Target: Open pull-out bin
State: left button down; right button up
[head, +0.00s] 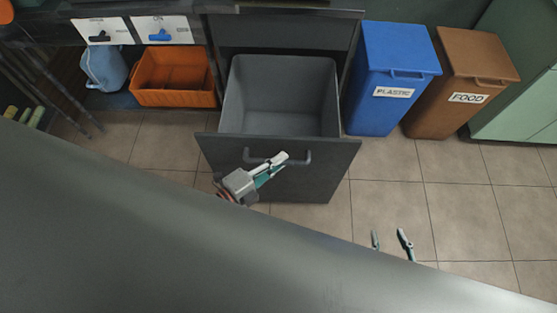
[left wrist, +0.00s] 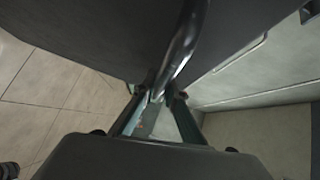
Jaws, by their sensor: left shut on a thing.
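The pull-out bin stands open toward me, its dark front panel (head: 318,176) well out from the cabinet and its grey inner container (head: 285,82) showing empty. Its bar handle (head: 307,158) crosses the top of the panel. My left gripper (head: 276,164) is at the handle. In the left wrist view, the left gripper (left wrist: 158,94) has its fingers closed around the handle (left wrist: 184,46). My right gripper (head: 391,243) is low and right of the bin, over the floor, its two fingers apart with nothing between them; its lower part is hidden.
A blue plastic bin (head: 392,105) and a brown food bin (head: 455,117) stand right of the cabinet. An orange crate (head: 176,98) and a blue jug (head: 103,70) sit on the left shelf. A large grey surface (head: 150,230) covers the foreground. Tiled floor at right is clear.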

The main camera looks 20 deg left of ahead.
pick_arm(q)
jog(key=c, duration=2)
grip_release()
jog(key=shift+c, duration=0.2)
jog(key=shift+s, duration=0.1)
jog(key=v, duration=1.2)
